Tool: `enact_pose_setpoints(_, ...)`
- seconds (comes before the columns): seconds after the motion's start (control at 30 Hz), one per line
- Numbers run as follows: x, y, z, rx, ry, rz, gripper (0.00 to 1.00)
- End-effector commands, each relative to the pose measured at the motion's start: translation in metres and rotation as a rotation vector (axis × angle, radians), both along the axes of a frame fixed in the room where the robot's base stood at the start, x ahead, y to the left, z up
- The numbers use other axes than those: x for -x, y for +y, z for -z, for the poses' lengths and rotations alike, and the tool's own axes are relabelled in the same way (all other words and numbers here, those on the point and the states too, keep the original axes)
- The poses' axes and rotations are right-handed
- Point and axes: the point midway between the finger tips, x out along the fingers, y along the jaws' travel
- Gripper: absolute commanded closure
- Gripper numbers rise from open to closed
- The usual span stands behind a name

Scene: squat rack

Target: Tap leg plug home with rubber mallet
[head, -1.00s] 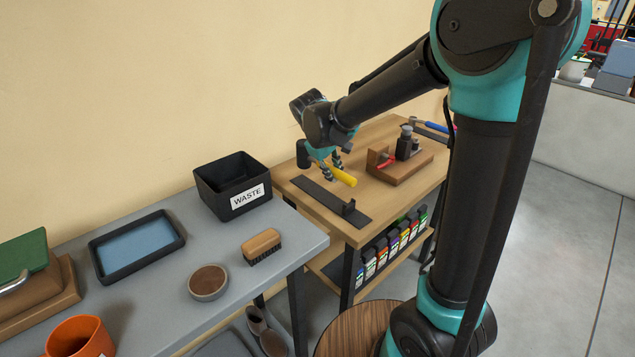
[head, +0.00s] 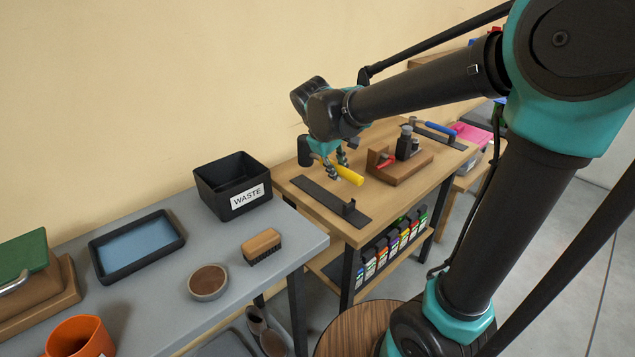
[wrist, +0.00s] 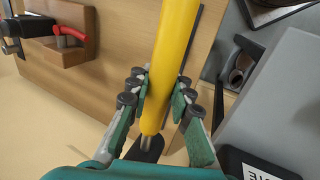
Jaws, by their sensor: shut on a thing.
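My gripper (head: 337,163) is shut on the yellow handle (head: 350,175) of the mallet, above the wooden bench. The handle also runs up between the fingers in the wrist view (wrist: 172,60). The mallet's black head (head: 304,151) is on the wall side of the gripper; only part of it shows below the fingers in the wrist view. A wooden fixture (head: 397,171) stands to the right, apart from the mallet. It carries a red-handled clamp (head: 386,160) and an upright black part with a grey top (head: 406,131), perhaps the leg plug.
A black strip holder (head: 325,200) with an upright end lies below my gripper. A blue-handled tool (head: 440,131) lies at the bench's far end. A black waste bin (head: 215,200) stands on the grey table at left. Several bottles (head: 390,245) sit under the bench.

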Motion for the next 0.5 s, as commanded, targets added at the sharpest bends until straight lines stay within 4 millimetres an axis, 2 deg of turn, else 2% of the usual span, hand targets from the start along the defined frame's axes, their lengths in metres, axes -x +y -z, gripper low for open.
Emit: enact_pose_setpoints(0.5, 0.029, -0.006, -0.024, 0.0, 0.0, -0.001, 1.0)
